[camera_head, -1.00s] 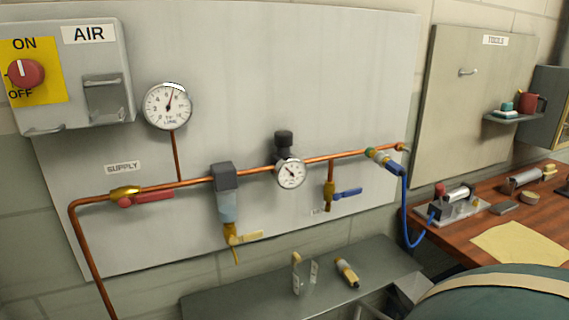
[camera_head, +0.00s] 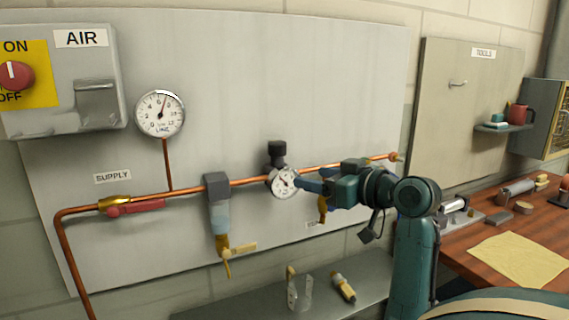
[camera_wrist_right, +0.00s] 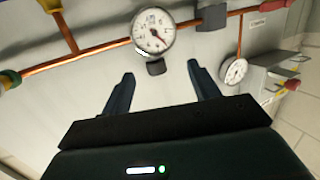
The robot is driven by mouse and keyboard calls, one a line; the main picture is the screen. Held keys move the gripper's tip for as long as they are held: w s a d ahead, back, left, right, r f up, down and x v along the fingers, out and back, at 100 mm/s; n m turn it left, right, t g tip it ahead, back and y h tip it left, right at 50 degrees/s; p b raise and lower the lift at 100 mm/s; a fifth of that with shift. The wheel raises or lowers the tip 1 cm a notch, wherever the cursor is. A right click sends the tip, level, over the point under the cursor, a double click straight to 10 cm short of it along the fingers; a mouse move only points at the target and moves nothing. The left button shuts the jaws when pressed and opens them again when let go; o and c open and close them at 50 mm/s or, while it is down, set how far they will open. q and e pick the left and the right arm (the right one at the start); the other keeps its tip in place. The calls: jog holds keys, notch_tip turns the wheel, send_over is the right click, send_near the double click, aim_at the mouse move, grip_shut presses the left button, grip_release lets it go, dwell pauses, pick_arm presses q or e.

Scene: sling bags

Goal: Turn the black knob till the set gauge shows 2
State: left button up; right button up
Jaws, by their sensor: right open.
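The black knob (camera_head: 277,149) stands upright on top of the regulator on the copper pipe. In the right wrist view, which is roughly upside down, the knob (camera_wrist_right: 156,67) shows below the set gauge. The small round white set gauge (camera_head: 284,182) sits just under the knob; its needle points up-left in the head view, its figures too small to read surely. It also shows in the wrist view (camera_wrist_right: 151,22). My right gripper (camera_head: 303,180) is open and empty, just right of the gauge; in the wrist view its fingers (camera_wrist_right: 160,70) spread either side of the knob, apart from it.
The larger line gauge (camera_head: 160,113) stands left, its needle just past 6. A filter (camera_head: 218,205) hangs from the pipe (camera_head: 240,182) left of the regulator. A red supply handle (camera_head: 140,206) is further left. A grey shelf (camera_head: 240,303) lies below; the panel above the knob is clear.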

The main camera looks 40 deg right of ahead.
aim_at(284, 146)
notch_tip(284, 146, up, 4)
jog(key=s+d+t, duration=0.1)
jog(key=d+t, duration=0.1)
jog(key=w+p, duration=0.1)
jog(key=w, duration=0.3)
jog(key=w+p, duration=0.1)
jog(key=w, duration=0.3)
jog(key=w+p, duration=0.1)
jog(key=w, duration=0.3)
jog(key=shift+w+a+p, duration=0.3)
jog(key=shift+a, duration=0.1)
jog(key=shift+c, duration=0.4)
jog(key=shift+f, duration=0.1)
jog(key=c, duration=0.9)
